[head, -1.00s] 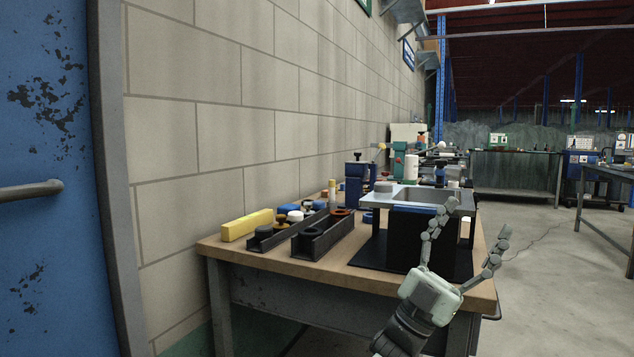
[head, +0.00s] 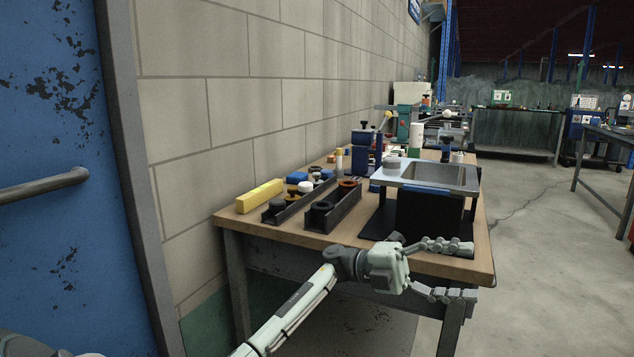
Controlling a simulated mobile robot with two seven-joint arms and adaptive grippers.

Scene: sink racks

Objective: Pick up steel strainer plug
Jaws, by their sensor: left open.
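My left gripper (head: 473,272) is open and empty, its fingers pointing right in front of the bench's near edge. The steel sink (head: 412,183) stands on a black stand on the bench, behind and above the gripper. A small grey round piece (head: 393,163) sits on the sink's left deck; I cannot tell whether it is the steel strainer plug. Two dark racks, a left one (head: 290,212) and a right one (head: 345,209), hold several round parts, some black, white and orange-brown. No part there is clearly a steel strainer plug. My right gripper is not in view.
A yellow block (head: 260,196) lies on the wooden bench (head: 300,236) left of the racks. A blue device (head: 363,152) and a white cylinder (head: 416,138) stand behind. A block wall bounds the left; the floor at right is open.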

